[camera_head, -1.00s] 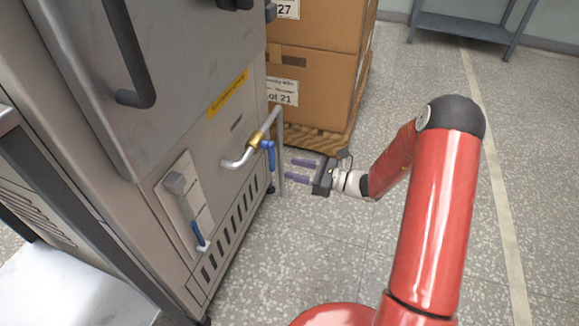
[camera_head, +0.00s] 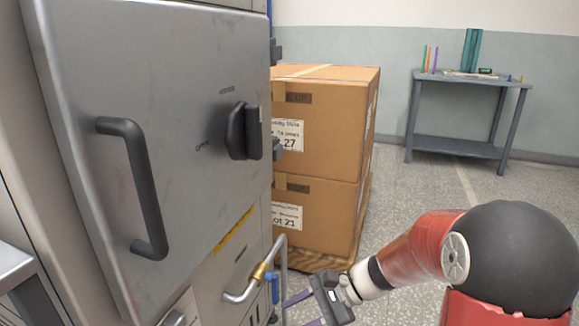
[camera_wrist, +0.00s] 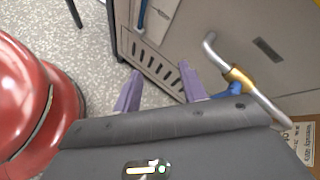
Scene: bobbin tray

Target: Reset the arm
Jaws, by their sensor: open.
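My gripper (camera_head: 303,309) is at the bottom middle of the head view, on the end of my red arm. Its two purple fingers are apart, with nothing between them. They point left toward the steel cabinet's lower front. In the wrist view my gripper (camera_wrist: 158,92) is also open and empty, with the vented lower panel (camera_wrist: 160,68) of the cabinet beyond the fingers. The bent pipe with a brass fitting and blue valve handle (camera_wrist: 233,88) is close to the right finger; I cannot tell whether they touch.
The steel cabinet (camera_head: 185,60) with a black door handle (camera_head: 140,190) fills the left. Stacked cardboard boxes (camera_head: 335,130) stand on a pallet (camera_head: 325,258) behind my gripper. A grey table (camera_head: 460,148) holding small items stands at the far right. Floor (camera_head: 400,180) is clear between boxes and table.

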